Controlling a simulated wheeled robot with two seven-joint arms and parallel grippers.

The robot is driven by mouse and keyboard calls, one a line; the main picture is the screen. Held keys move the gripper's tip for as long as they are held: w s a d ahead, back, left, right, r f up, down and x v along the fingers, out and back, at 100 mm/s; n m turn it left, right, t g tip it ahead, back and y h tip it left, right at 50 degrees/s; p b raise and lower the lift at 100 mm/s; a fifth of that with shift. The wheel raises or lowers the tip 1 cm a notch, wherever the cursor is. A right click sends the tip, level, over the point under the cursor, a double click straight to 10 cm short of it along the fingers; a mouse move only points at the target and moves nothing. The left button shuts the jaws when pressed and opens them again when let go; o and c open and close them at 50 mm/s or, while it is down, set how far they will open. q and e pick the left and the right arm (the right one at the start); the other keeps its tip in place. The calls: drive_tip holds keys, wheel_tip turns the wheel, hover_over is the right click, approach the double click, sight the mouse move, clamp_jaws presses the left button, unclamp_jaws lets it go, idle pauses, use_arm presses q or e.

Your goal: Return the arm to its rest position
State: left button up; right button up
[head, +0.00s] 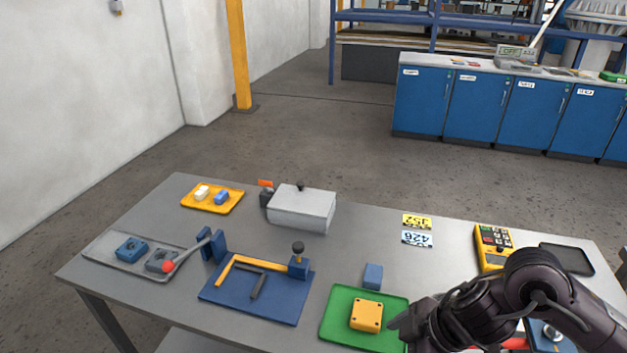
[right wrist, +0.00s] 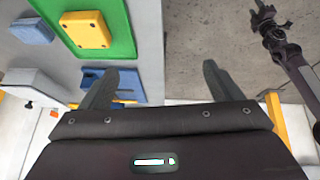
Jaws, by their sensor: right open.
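My right arm enters the head view from the lower right. Its gripper (head: 400,325) is at the right edge of the green tray (head: 338,301), near the table's front. In the right wrist view the two fingers of the gripper (right wrist: 160,88) are spread apart with nothing between them. The green tray (right wrist: 122,14) with its yellow block (right wrist: 86,33) lies beyond the left finger, and floor shows past the table edge. A dark arm stands at the upper right of that view, apparently my left; its gripper's state is unclear.
The grey table (head: 362,227) also bears a blue fixture plate (head: 255,303), a white lidded box (head: 302,208), a yellow meter (head: 493,246) and a lever with a red ball (head: 168,266). A blue part and red handle are partly hidden behind my right arm.

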drive_tip(key=w+a+r+m+t+y, duration=0.25)
drive_tip(key=a+t, duration=0.25)
drive_tip(key=a, duration=0.5)
drive_tip(key=s+d+f+m+g+h, duration=0.2)
drive_tip(key=s+d+f+m+h, duration=0.3)
drive_tip(key=d, duration=0.3)
drive_tip(key=s+d+f+m+g+h, duration=0.2)
drive_tip(key=s+d+f+m+h, duration=0.15)
drive_tip(key=s+d+m, duration=0.3)
wheel_tip(320, 180, down, 29)
drive_tip(key=s+g+y, duration=0.1)
drive_tip(key=s+d+f, duration=0.2)
drive_tip(key=s+f, duration=0.7)
drive_tip(key=s, duration=0.1)
drive_tip(key=s+d+f+g, duration=0.1)
drive_tip(key=s+d+f, duration=0.1)
drive_tip(key=s+f, duration=0.7)
drive_tip(key=shift+s+f+n, duration=0.35)
drive_tip(key=shift+s+n, duration=0.05)
